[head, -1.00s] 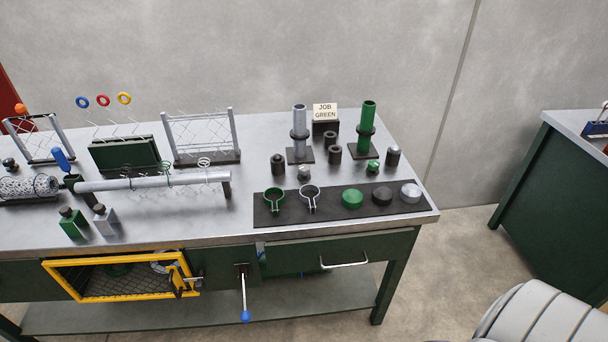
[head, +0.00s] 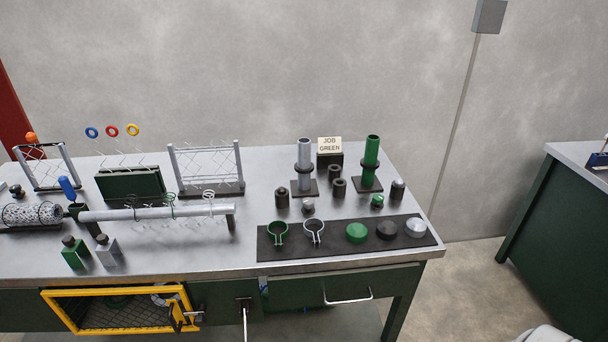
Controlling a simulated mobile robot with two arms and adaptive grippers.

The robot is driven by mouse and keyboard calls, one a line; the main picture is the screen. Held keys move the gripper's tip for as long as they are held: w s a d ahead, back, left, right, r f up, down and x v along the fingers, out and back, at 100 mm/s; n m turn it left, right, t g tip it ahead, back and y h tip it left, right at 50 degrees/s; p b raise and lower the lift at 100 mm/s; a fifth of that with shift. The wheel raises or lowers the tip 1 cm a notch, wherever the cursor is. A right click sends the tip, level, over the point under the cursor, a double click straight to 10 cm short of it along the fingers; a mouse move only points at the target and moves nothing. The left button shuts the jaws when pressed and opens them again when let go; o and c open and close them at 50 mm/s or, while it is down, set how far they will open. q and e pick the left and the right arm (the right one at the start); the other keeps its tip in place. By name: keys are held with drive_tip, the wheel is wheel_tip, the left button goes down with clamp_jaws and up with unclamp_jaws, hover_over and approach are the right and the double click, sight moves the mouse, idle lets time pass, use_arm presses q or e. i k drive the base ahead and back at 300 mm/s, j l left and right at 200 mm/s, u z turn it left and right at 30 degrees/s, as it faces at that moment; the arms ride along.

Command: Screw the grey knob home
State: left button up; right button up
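A small grey knob (head: 308,205) sits on the bench top in front of the grey post (head: 304,158). It is too small to tell whether it is on a thread. A matching green knob (head: 377,201) sits in front of the green post (head: 371,155). A flat grey cap (head: 415,227) lies at the right end of the dark mat (head: 333,246).
The mat also holds a green cap (head: 357,232), a black cap (head: 387,230), a green clamp (head: 278,232) and a grey clamp (head: 314,231). Several dark cylinders stand around the posts. A sign (head: 329,145) reads JOB GREEN. A yellow-framed opening (head: 118,290) is below the bench top.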

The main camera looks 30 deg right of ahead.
sight(308, 203)
drive_tip(key=i+z, duration=0.1)
drive_tip(key=z, duration=0.4)
drive_tip(key=i+j+z, duration=0.1)
drive_tip(key=z, duration=0.35)
drive_tip(key=i+j+z, duration=0.1)
drive_tip(key=j+z, duration=0.15)
drive_tip(key=z, duration=0.25)
